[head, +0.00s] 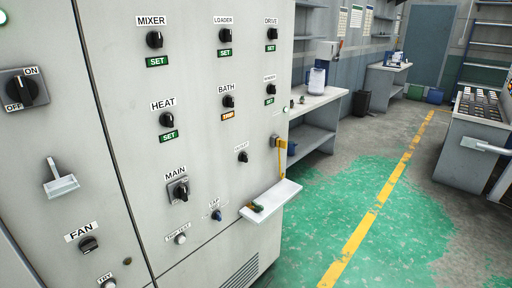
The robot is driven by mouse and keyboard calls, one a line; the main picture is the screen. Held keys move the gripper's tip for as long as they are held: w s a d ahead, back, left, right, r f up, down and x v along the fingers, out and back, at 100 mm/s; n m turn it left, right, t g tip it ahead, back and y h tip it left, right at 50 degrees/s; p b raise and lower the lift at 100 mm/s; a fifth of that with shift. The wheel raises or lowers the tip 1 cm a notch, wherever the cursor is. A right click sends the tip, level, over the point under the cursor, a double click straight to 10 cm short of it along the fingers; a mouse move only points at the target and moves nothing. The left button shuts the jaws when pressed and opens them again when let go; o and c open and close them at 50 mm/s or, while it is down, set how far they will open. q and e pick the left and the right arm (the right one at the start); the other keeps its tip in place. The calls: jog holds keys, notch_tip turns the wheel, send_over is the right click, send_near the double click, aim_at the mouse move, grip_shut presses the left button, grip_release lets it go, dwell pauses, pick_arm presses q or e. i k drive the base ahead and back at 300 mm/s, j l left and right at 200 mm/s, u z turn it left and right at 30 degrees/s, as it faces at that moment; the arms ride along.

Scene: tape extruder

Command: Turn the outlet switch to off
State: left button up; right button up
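A tall light grey cabinet (205,75) with many black rotary knobs fills the left half of the head view. A small black knob (242,157) sits right of centre on its front, beside a small label that may read OUTLET but is too blurred to be sure. Its pointer direction is too small to tell. A larger black switch (27,91) at the far left has ON and OFF marks; no name label shows on it. Neither of my grippers is in view.
Knobs labelled BATH (228,101), HEAT (166,119) and MAIN (181,191) surround the small knob. A white shelf (280,196) juts from the cabinet's lower right, below a yellow bracket (282,143). The green floor (335,210) to the right is clear.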

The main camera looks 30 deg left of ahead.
aim_at(242, 157)
jog(key=i+l+u, duration=0.1)
jog(key=i+u, duration=0.3)
jog(key=i+l+u, duration=0.2)
jog(key=i+u, duration=0.2)
jog(key=i+l+u, duration=0.4)
